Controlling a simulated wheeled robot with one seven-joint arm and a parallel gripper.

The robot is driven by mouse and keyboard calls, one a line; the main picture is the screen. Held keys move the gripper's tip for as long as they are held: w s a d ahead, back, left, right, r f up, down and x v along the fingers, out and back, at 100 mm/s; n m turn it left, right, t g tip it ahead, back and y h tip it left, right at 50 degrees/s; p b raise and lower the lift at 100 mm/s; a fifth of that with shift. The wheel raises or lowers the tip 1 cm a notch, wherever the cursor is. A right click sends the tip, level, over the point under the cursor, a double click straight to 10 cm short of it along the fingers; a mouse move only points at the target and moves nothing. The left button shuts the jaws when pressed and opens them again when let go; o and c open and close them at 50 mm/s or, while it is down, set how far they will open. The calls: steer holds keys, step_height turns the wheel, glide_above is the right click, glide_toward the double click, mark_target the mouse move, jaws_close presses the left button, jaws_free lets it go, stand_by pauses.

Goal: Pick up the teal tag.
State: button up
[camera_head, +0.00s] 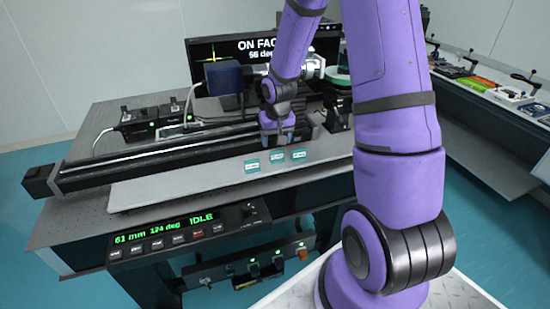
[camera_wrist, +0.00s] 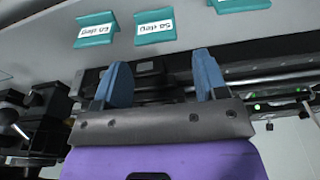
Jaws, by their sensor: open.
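Three small teal tags with white labels stand on the grey shelf in front of the rail: a left one (camera_head: 252,166), a middle one (camera_head: 277,156) and a right one (camera_head: 299,154). In the wrist view the tags (camera_wrist: 96,30) (camera_wrist: 155,27) (camera_wrist: 240,5) show along the top, the last one cut by the edge. Their labels look upside down there and end in "deg". My gripper (camera_head: 276,143) is just behind the tags, over the rail. In the wrist view its blue fingers (camera_wrist: 163,78) are spread, with nothing between them and the tags beyond their tips.
A long black rail (camera_head: 150,164) runs behind the grey shelf (camera_head: 185,187). A monitor (camera_head: 230,48) and a dark blue box (camera_head: 222,77) stand behind. A control panel (camera_head: 185,230) reading "IDLE" is on the front. The shelf left of the tags is clear.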

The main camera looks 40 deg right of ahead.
mark_target(277, 159)
steer(key=shift+w+d+f, duration=0.1)
steer(key=shift+d+f, duration=0.05)
steer(key=shift+f, duration=1.5)
steer(key=shift+w+d+f, duration=0.1)
steer(key=shift+f, duration=1.5)
steer(key=c, duration=0.7)
